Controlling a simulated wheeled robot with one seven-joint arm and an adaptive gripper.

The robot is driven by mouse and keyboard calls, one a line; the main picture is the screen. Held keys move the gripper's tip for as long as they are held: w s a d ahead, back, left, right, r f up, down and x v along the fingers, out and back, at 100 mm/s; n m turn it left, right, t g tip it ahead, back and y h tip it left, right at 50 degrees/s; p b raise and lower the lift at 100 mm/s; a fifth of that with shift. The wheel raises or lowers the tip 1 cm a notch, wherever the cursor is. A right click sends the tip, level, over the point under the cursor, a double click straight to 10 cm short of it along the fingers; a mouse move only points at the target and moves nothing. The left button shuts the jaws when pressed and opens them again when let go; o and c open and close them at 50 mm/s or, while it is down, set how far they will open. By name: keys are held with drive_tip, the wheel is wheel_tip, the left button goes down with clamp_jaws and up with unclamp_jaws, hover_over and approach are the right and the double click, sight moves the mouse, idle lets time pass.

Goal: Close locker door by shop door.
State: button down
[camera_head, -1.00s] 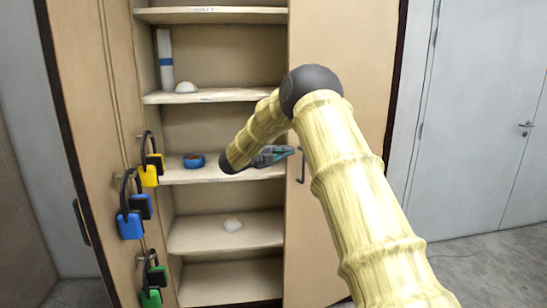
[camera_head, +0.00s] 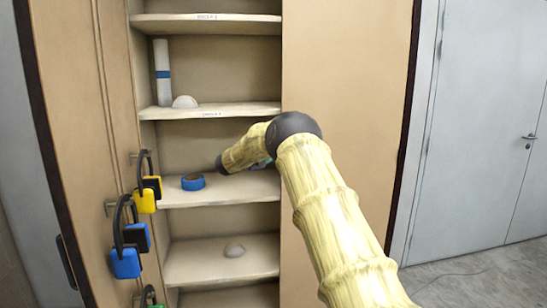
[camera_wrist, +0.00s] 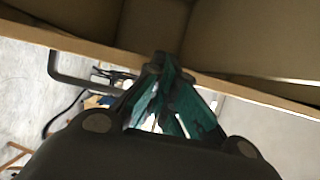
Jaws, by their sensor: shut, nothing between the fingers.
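The tan locker's right door (camera_head: 350,80) is on the side by the grey shop door (camera_head: 485,130). My gripper (camera_wrist: 160,72) is shut and empty, at a tan edge (camera_wrist: 235,88) in the wrist view. A dark bar handle (camera_wrist: 68,78) is left of the fingers there. In the head view, my arm hides the handle and most of the gripper; only a teal bit of it shows, in front of the middle shelf.
The locker's left door (camera_head: 70,100) stands open, with yellow (camera_head: 146,200) and blue ear defenders (camera_head: 125,262) on hooks. The shelves hold a blue tape roll (camera_head: 193,182), a white roll (camera_head: 162,72) and pale domed items. Floor (camera_head: 475,275) at right is clear except for a thin cable.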

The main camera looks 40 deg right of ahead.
idle(0.4)
drive_tip(key=w+a+b, duration=0.2)
drive_tip(key=w+a, duration=0.2)
drive_tip(key=a, duration=0.4)
drive_tip(key=shift+w+a+b, duration=0.15)
drive_tip(key=shift+w+b, duration=0.05)
drive_tip(key=shift+b, duration=0.15)
idle(0.4)
drive_tip(key=shift+f, duration=0.15)
